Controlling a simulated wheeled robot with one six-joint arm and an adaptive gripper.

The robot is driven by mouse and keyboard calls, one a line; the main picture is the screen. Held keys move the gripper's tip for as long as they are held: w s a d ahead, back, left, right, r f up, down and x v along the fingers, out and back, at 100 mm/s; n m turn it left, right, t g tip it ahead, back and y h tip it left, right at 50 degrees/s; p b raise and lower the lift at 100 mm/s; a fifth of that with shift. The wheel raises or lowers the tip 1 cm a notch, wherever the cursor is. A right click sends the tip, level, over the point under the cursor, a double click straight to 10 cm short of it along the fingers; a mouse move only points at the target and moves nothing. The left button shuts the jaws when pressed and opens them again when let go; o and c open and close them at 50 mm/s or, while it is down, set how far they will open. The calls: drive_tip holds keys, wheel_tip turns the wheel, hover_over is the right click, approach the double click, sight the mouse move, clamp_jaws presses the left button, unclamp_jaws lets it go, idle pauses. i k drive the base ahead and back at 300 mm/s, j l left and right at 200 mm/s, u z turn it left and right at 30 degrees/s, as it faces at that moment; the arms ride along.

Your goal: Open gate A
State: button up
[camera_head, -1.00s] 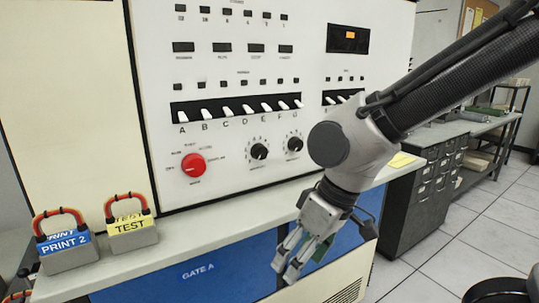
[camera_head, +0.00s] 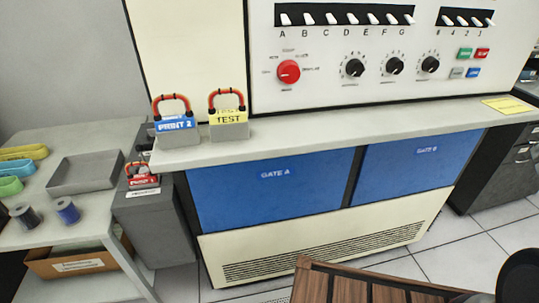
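Gate A (camera_head: 265,205) is a blue panel below the console's shelf, left of the middle of the head view. It carries a small "GATE A" label and sits flush in the cabinet front, looking closed. Gate B (camera_head: 405,178) is a similar blue panel to its right, past a dark upright strip. I see no clear handle on either panel. My gripper is outside the head view, so its state is hidden.
A side table (camera_head: 75,215) stands at left. A brown slatted wooden object (camera_head: 350,288) is at the bottom, in front of the cabinet.

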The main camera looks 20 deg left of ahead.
sight(234, 195)
drive_tip(key=k+j+u, duration=0.15)
drive_tip(key=u, duration=0.75)
